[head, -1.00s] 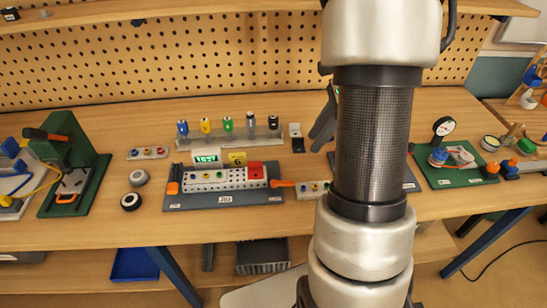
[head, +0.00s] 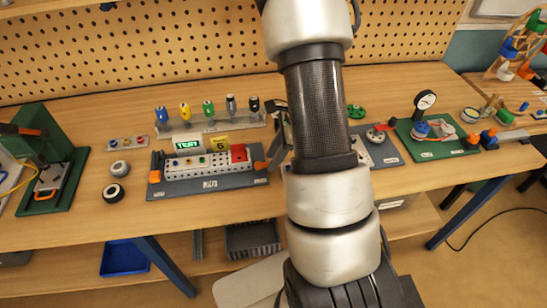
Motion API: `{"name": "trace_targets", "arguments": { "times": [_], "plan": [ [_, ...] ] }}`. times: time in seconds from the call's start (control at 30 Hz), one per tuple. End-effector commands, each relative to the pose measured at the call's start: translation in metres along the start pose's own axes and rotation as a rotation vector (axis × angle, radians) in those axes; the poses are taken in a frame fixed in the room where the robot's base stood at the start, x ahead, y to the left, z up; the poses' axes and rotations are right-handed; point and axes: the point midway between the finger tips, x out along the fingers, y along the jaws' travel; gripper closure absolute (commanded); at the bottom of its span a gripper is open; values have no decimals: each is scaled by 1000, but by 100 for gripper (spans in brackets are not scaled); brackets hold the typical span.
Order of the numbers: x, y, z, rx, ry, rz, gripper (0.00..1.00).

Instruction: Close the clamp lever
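The jig (head: 208,184) is a dark base on the bench carrying a white board with a red block at its right end. An orange lever handle (head: 262,164) sticks out at the jig's right end, close to the left side of my arm. A second orange piece (head: 157,171) stands at the jig's left end. Which orange piece is the clamp lever is not certain. My arm crosses the middle of the head view. A dark grey angled part (head: 279,142) behind it may belong to my gripper; the fingertips are hidden and their opening does not show.
A green fixture (head: 60,192) with a black-and-orange handle stands at left. Two round knobs (head: 114,193) lie left of the jig. A rack (head: 222,132) of coloured pieces stands behind it. A dial gauge (head: 425,101) on a green base stands at right.

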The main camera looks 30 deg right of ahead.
Motion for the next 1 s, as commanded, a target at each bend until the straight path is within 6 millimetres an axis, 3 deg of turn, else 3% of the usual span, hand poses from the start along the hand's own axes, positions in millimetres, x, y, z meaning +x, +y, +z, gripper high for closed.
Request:
{"name": "trace_targets", "arguments": {
  "times": [0.33, 0.5, 1.0],
  "plan": [
    [4, 0, 0, 0, 0, 0, 70],
    [4, 0, 0, 0, 0, 0, 99],
    [4, -4, 0, -98, 0, 41, 100]
  ]
}}
